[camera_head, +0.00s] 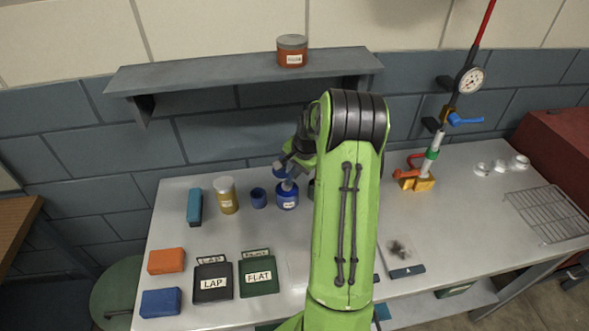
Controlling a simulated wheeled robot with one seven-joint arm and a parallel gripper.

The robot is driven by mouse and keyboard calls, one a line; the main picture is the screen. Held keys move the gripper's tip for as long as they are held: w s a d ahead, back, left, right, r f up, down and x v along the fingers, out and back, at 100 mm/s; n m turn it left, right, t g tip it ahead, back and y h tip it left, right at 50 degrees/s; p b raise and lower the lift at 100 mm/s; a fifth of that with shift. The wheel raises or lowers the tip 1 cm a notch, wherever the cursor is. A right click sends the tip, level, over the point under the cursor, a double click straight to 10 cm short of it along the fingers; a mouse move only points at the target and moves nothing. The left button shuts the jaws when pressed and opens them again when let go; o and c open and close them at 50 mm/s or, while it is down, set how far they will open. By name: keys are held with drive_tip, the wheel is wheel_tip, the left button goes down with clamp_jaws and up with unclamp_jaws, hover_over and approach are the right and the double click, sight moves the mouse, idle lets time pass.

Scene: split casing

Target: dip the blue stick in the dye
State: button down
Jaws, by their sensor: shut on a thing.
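My gripper (287,168) is at the back middle of the bench, just above a dark blue jar (287,202) with a white label, likely the dye. It is shut on a small blue piece (279,175), which looks like the blue stick. A pale grey part shows below it at the jar's mouth. The piece's lower end is hard to make out, so I cannot tell whether it is inside the jar. My green arm hides part of the area to the right.
A small dark blue cup or cap (259,197), a yellow jar (228,198) and a teal block (194,207) stand to the left. LAP (212,294) and FLAT (259,286) containers and orange (166,261) and blue blocks (161,302) are in front. A shelf (200,75) overhangs behind.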

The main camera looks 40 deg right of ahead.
drive_tip(key=shift+f+b, duration=0.6)
drive_tip(key=shift+f, duration=0.1)
idle(1.6)
wheel_tip(320, 180, up, 7)
drive_tip(key=p, duration=0.5)
drive_tip(key=shift+r, duration=0.15)
idle(0.6)
